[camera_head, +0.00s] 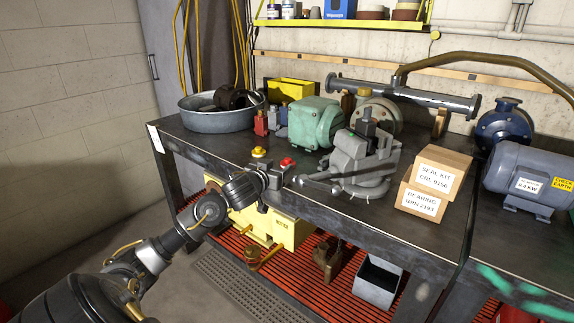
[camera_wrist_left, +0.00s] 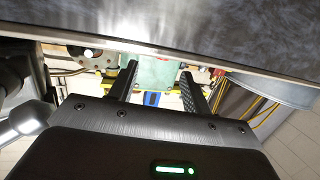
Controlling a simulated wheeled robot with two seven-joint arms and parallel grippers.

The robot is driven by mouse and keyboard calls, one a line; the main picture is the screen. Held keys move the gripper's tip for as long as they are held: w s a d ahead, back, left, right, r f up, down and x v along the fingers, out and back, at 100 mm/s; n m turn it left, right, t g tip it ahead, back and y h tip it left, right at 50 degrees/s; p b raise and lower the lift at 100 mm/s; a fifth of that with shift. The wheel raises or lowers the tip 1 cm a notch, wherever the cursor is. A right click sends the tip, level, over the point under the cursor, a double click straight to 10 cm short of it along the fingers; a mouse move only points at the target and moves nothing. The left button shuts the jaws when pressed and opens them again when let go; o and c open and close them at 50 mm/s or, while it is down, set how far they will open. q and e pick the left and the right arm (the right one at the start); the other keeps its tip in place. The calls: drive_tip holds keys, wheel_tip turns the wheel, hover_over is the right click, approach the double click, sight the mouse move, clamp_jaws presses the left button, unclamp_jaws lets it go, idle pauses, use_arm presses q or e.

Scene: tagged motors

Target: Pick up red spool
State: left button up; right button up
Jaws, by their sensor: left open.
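A small red spool (camera_head: 287,162) stands on the dark workbench (camera_head: 225,150) near its front edge, in the head view. My left gripper (camera_head: 281,176) is at the bench's front edge, just in front of the spool in the picture. In the left wrist view its two fingers (camera_wrist_left: 157,90) are spread apart with nothing held between them. The spool cannot be made out for certain in that view. A yellow spool-like piece (camera_head: 259,152) stands to the left of the red one. My right gripper is not in view.
A grey machine part (camera_head: 361,160) stands close to the right of the spool. A green motor (camera_head: 315,122) and a small red bottle (camera_head: 261,123) are behind it. A metal basin (camera_head: 215,116) is at the back left. Stacked boxes (camera_head: 434,183) stand at the right.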

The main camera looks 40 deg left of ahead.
sight(286, 161)
use_arm(q)
drive_tip(key=x, duration=0.5)
drive_tip(key=shift+w+a, duration=0.15)
drive_tip(key=shift+a, duration=0.15)
drive_tip(key=c, duration=0.9)
